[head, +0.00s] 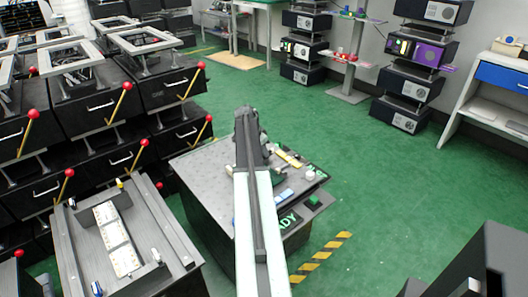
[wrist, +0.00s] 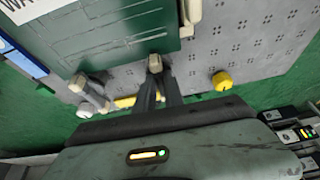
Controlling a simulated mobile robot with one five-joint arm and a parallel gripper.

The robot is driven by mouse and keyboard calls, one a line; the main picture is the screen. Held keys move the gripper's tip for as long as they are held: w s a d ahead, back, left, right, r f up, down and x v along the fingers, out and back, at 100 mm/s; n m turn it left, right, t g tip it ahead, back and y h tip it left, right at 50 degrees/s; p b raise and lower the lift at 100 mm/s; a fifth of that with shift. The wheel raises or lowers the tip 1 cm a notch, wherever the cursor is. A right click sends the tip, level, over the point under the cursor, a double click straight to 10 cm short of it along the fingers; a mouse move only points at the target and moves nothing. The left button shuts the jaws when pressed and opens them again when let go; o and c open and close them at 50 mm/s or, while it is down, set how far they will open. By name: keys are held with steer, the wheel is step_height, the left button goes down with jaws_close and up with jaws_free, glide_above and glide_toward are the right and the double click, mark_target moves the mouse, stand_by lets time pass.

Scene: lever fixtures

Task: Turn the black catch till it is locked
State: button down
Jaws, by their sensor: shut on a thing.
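My gripper (wrist: 158,78) shows in the wrist view as two dark fingers close together at the edge of a grey perforated panel. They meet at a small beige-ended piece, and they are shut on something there. I take it to be the black catch, but the fingers and wrist body hide most of it, so its angle cannot be told. In the head view my arm reaches over the grey bench top (head: 205,165), and its dark end covers the spot where the gripper works.
In the wrist view a green plate (wrist: 110,35) lies beside the fingers, with another beige-ended piece (wrist: 78,84) to the left and a yellow knob (wrist: 222,80) to the right. Black drawer units with red-knobbed levers (head: 130,85) stand left. Green floor (head: 390,210) is open on the right.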

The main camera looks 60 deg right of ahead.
steer(key=shift+s+d, duration=0.15)
steer(key=shift+s, duration=0.05)
steer(key=c, duration=1.4)
jaws_free()
steer(key=shift+c, duration=0.2)
steer(key=shift+w, duration=0.1)
steer(key=shift+r, duration=0.15)
steer(key=s+p+v, duration=0.1)
steer(key=p+v, duration=0.6)
steer(key=shift+w+r, duration=0.25)
steer(key=shift+w, duration=0.3)
